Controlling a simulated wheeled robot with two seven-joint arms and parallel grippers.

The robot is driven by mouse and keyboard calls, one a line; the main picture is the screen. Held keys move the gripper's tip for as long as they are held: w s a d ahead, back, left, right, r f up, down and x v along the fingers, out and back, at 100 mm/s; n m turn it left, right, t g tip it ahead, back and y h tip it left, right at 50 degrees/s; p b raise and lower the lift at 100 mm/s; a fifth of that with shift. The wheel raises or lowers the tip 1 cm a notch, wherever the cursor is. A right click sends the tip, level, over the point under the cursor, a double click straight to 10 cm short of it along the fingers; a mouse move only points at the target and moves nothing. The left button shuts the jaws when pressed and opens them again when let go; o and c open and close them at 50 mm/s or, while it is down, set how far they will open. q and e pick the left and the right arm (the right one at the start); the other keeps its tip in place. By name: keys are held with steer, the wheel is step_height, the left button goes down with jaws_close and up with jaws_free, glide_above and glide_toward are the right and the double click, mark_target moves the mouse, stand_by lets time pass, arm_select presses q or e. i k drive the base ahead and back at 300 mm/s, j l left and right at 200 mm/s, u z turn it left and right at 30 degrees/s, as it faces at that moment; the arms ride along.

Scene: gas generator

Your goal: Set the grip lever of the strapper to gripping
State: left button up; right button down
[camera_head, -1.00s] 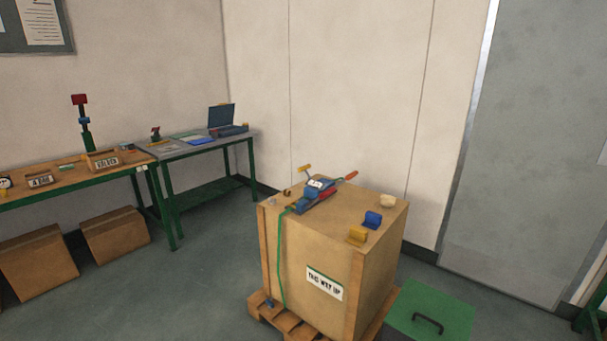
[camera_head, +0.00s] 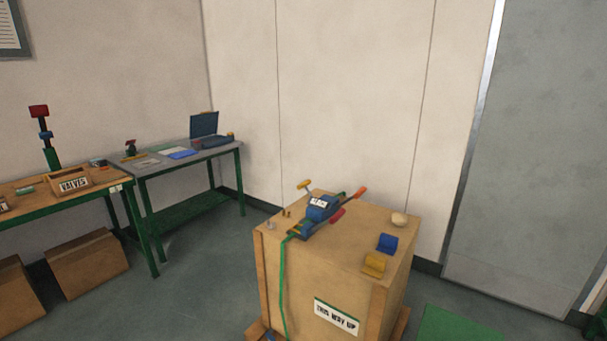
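The strapper (camera_head: 320,210) is a blue tool lying on top of a large wooden crate (camera_head: 285,244). It has an orange-tipped lever (camera_head: 358,193) reaching to the back right, a red handle (camera_head: 337,216) at its right side and a yellow-ended lever (camera_head: 305,185) standing up at its left. I cannot tell which of these is the grip lever or how it is set. A green strap (camera_head: 282,285) runs from the strapper down the crate's front face. Neither of my grippers is in view.
On the crate top are a blue block (camera_head: 387,243), a yellow block (camera_head: 374,264) and a pale round lump (camera_head: 399,220). A green mat (camera_head: 455,325) lies right of the crate. Workbenches (camera_head: 190,158) stand at the left. Floor between them and the crate is clear.

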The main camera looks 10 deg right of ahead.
mark_target(306, 183)
steer(key=i+j+z, duration=0.1)
steer(key=i+j, duration=0.2)
steer(key=i+j+z, duration=0.1)
steer(key=i+j, duration=0.6)
steer(key=i+j+z, duration=0.15)
steer(key=i+j, duration=0.15)
steer(key=i+j+z, duration=0.1)
steer(key=i+j, duration=0.2)
steer(key=j, duration=0.2)
steer(key=i+j+z, duration=0.1)
steer(key=i+j, duration=0.2)
steer(key=j, duration=0.15)
steer(key=i+j, duration=0.25)
steer(key=j, duration=0.2)
steer(key=i+j+z, duration=0.15)
steer(key=i+j, duration=0.15)
steer(key=j, duration=0.15)
